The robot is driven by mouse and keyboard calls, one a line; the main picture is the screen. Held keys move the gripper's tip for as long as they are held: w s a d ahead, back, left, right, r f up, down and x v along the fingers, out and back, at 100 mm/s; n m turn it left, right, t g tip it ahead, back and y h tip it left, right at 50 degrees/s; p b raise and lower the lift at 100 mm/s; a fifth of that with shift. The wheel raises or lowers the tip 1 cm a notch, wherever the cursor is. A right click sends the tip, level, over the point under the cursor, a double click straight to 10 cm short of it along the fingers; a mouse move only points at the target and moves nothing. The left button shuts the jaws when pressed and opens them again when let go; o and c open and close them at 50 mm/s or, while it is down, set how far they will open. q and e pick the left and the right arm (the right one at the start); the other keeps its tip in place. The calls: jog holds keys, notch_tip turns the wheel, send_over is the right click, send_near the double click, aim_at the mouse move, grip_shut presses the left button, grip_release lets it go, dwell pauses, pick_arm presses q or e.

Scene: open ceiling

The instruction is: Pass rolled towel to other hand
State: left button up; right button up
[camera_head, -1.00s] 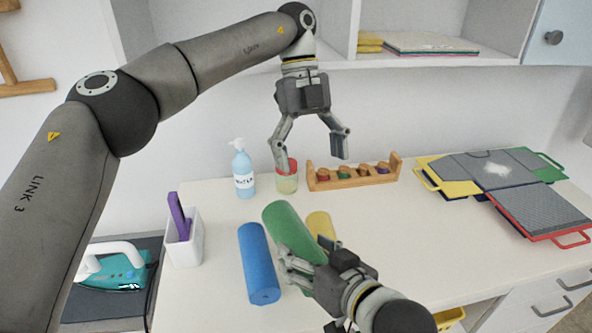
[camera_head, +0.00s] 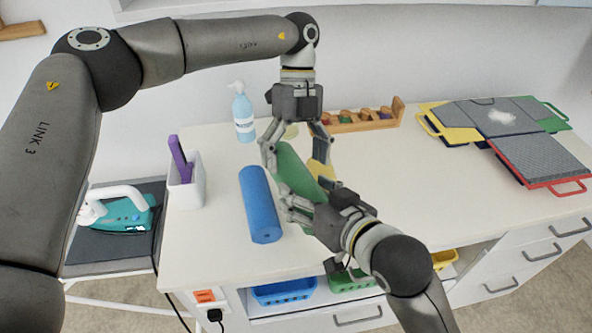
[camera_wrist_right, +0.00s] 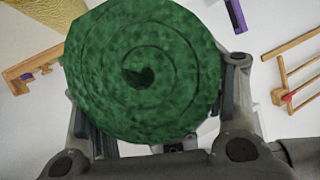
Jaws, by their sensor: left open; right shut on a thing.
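The rolled green towel (camera_head: 296,168) is held by my right gripper (camera_head: 306,196) at its near end, over the table. The right wrist view shows the towel's spiral end (camera_wrist_right: 140,80) between the two fingers. My left gripper (camera_head: 295,150) is open, pointing down, with its fingers on either side of the towel's far end. I cannot tell whether they touch it. A blue roll (camera_head: 260,205) lies on the table left of the green towel. A yellow roll (camera_head: 320,170) lies to its right, partly hidden by the towel and grippers.
A blue soap bottle (camera_head: 243,118) and a wooden rack (camera_head: 360,121) stand behind. A white holder (camera_head: 186,186) with a purple item is at the left, near a teal iron (camera_head: 128,215). Boards and grey cloth (camera_head: 500,118) lie at the right. The table's middle right is clear.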

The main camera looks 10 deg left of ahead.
pick_arm(q)
jog(key=shift+x, duration=1.55)
jog(key=c, duration=1.2)
pick_arm(e)
jog(key=shift+s+a+r, duration=0.1)
pick_arm(q)
jog(key=shift+d, duration=0.1)
jog(key=shift+c, duration=0.2)
pick_arm(e)
jog(key=o, duration=1.1)
jog(key=shift+c, duration=0.2)
jog(key=shift+o, duration=0.8)
